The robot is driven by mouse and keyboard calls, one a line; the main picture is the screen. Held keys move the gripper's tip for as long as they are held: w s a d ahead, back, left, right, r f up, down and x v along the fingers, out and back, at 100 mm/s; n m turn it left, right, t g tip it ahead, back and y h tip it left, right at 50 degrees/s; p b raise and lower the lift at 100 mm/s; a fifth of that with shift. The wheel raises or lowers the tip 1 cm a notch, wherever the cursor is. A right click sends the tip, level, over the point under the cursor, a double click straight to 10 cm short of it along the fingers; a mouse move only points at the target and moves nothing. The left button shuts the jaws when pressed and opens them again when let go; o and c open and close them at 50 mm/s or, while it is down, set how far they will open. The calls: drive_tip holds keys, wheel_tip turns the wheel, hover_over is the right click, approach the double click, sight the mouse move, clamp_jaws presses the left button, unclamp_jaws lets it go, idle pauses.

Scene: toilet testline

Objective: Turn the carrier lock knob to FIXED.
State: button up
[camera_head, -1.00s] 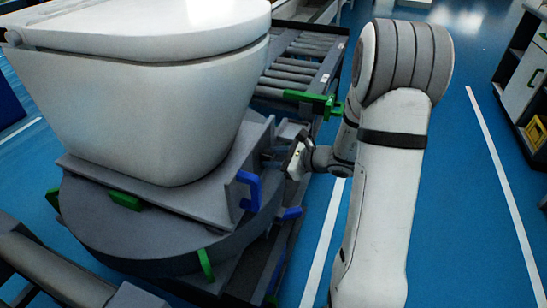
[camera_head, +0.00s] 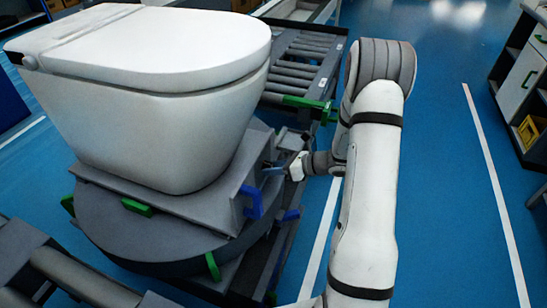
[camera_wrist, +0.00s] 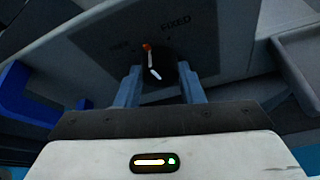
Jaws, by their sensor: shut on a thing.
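The carrier lock knob (camera_wrist: 158,66) is dark and round, with a white line and an orange tip, in the wrist view. It sits on a grey plate (camera_wrist: 225,35) with the word FIXED (camera_wrist: 175,22) to its upper right and a fainter, hard-to-read label (camera_wrist: 120,47) to its upper left. The orange tip points up, between the two labels. My gripper (camera_wrist: 160,82) is shut on the knob, one blue-grey finger on each side. In the head view my gripper (camera_head: 283,169) is at the right side of the carrier (camera_head: 190,205); the knob cannot be made out there.
A white toilet (camera_head: 150,120) stands on the carrier. A blue bracket (camera_head: 252,200) sticks out just left of my gripper; it also shows in the wrist view (camera_wrist: 15,88). A green bracket (camera_head: 308,103) and roller conveyor (camera_head: 295,65) lie behind.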

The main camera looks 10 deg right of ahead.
drive_tip(key=m+p, duration=0.1)
drive_tip(key=p, duration=0.1)
drive_tip(key=m+g+y+p, duration=0.1)
drive_tip(key=m+p, duration=0.1)
drive_tip(key=p, duration=0.1)
drive_tip(key=shift+w+d+r+g+y, duration=0.1)
drive_tip(key=shift+d+r+g+y, duration=0.05)
drive_tip(key=shift+r+g+y, duration=0.15)
drive_tip(key=m+y+p, duration=0.1)
drive_tip(key=m+g+p, duration=0.1)
drive_tip(key=m+p, duration=0.1)
drive_tip(key=shift+w+f+m+y, duration=0.1)
drive_tip(key=shift+f+m+y, duration=0.2)
drive_tip(key=shift+f+y, duration=0.1)
drive_tip(key=o, duration=1)
drive_tip(key=v, duration=0.8)
